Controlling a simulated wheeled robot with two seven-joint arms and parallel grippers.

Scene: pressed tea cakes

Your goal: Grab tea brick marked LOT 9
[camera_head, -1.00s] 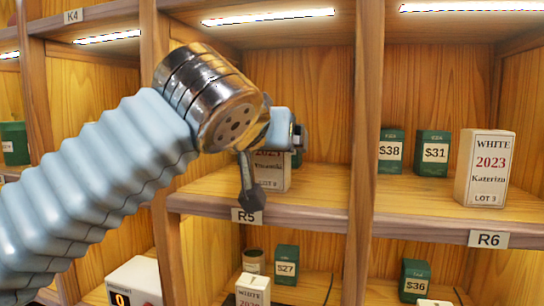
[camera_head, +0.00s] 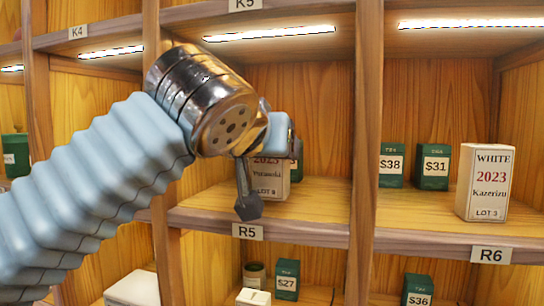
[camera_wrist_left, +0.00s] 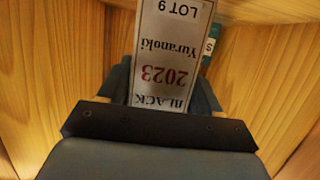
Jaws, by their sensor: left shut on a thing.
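The tea brick (camera_head: 267,184) is a pale box whose label reads 2023, Yuranoki, LOT 9. It is in the R5 bay, partly hidden behind my left gripper (camera_head: 271,176). In the left wrist view the brick (camera_wrist_left: 170,70) appears upside down, and its label also reads BLACK. My left gripper (camera_wrist_left: 163,92) is shut on it, with dark fingers on both sides. I cannot tell for sure whether its base is clear of the shelf board (camera_head: 325,206). My right gripper is not in view.
A white box marked LOT 3 (camera_head: 485,183) and green tins priced $38 (camera_head: 391,165) and $31 (camera_head: 433,167) stand in the R6 bay. A wooden upright (camera_head: 367,130) divides the bays. A green tin (camera_head: 296,165) shows behind my gripper. More goods stand below.

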